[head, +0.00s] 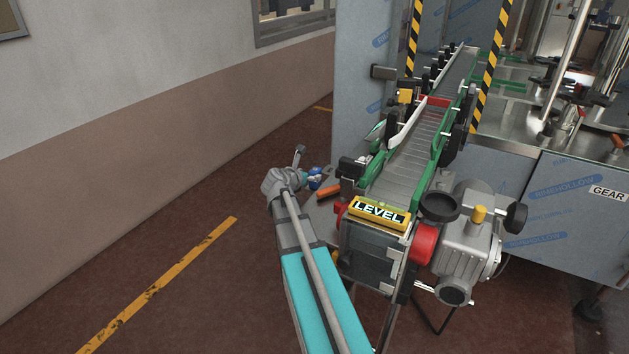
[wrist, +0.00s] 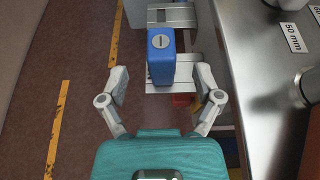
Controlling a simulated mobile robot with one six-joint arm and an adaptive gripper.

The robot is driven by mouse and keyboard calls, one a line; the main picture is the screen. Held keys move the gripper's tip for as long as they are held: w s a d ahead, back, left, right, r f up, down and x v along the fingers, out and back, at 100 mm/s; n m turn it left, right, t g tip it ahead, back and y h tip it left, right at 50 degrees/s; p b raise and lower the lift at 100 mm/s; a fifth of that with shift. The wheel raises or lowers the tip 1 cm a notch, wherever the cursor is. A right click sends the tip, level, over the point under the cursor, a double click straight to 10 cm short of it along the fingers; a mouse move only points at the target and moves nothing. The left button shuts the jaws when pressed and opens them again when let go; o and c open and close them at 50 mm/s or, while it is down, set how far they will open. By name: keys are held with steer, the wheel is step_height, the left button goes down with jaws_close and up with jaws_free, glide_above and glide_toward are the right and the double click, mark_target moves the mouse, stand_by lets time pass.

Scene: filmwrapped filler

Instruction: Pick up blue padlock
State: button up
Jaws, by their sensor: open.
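The blue padlock (wrist: 161,58) shows in the wrist view as a blue block with a round, slotted keyhole face towards me. In the head view it is a small blue shape (head: 314,184) beside the conveyor's near end, partly hidden by my gripper (head: 311,164). In the wrist view my gripper (wrist: 160,84) is open, one finger on each side. The padlock lies between and just beyond the fingertips, with clear gaps on both sides. I cannot tell the depth left between them.
An orange-handled item (head: 328,191) lies right of the padlock. The conveyor (head: 418,150), with a yellow LEVEL box (head: 377,212) and a grey motor (head: 466,250), stands close on the right. A steel surface (wrist: 262,75) borders the wrist view's right. Floor on the left is clear.

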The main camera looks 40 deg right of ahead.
mark_target(313, 172)
steer(key=shift+b+x, duration=0.65)
steer(key=shift+x, duration=1.8)
steer(key=shift+s+r, duration=0.1)
steer(key=shift+r, duration=0.1)
jaws_close()
